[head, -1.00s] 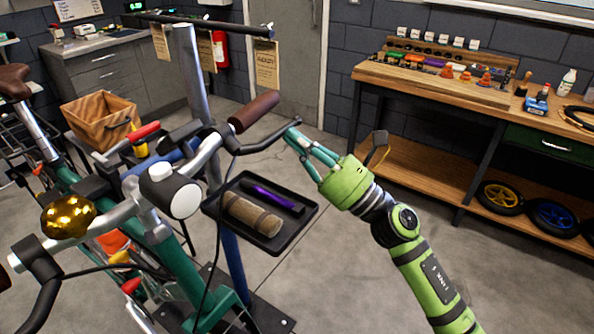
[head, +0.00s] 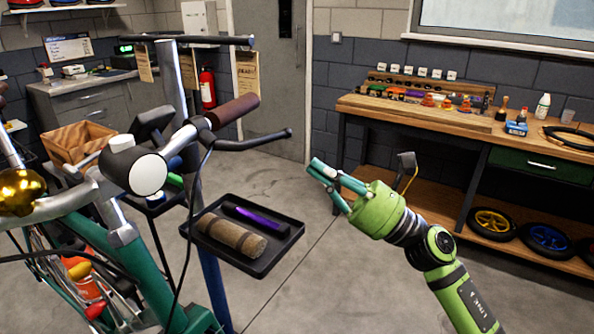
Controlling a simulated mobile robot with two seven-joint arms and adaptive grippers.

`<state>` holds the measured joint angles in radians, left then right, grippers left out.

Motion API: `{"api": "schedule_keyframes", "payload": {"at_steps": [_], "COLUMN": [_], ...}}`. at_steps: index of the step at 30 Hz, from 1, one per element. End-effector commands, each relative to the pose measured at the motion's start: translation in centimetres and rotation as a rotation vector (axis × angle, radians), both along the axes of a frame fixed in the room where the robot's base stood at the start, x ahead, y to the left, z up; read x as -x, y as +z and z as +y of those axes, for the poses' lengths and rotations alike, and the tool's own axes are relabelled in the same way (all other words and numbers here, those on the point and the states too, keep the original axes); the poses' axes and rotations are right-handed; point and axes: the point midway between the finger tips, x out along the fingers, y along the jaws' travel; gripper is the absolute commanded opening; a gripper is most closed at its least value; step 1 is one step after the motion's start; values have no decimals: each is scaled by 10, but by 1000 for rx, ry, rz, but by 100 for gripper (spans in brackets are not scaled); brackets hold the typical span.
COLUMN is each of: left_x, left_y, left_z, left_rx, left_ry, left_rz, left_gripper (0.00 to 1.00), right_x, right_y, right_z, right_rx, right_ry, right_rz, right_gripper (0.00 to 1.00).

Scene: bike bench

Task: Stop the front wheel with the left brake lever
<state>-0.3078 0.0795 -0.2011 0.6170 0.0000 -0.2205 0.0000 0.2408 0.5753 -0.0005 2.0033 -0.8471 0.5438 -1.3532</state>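A bicycle stands at the left, its round white headlamp (head: 147,174) facing me. The dark brake lever (head: 252,143) runs below the brown grip (head: 233,110) at the bar's right end, which is the bike's left side. The lever stands out from the grip with a clear gap. My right gripper (head: 313,166) is below and to the right of the lever tip in the picture, apart from it. Its teal fingers come together at the tips and hold nothing. My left gripper is not in view. I cannot make out the front wheel clearly.
A black tray (head: 262,262) with a cork-coloured roll (head: 231,236) and a purple-handled item (head: 256,220) sits below the lever. A wooden workbench (head: 430,111) is at the back right. A gold bell (head: 20,192) is on the bar. Open floor surrounds my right arm.

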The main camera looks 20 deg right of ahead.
Motion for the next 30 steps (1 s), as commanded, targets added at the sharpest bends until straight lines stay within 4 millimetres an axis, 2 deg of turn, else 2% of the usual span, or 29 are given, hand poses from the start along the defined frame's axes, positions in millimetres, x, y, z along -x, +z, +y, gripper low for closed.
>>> {"api": "schedule_keyframes", "payload": {"at_steps": [1,9,30], "left_x": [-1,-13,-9], "left_y": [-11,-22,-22], "left_z": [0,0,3], "left_rx": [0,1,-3], "left_ry": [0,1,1], "left_rz": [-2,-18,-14], "left_gripper": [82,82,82], "right_x": [6,24,26], "right_y": [-12,-23,-22], "right_z": [-7,-28,-30], "right_rx": [-1,-1,-1], "right_ry": [-1,1,0], "right_rz": [3,1,1], "right_gripper": [0,0,0]}}
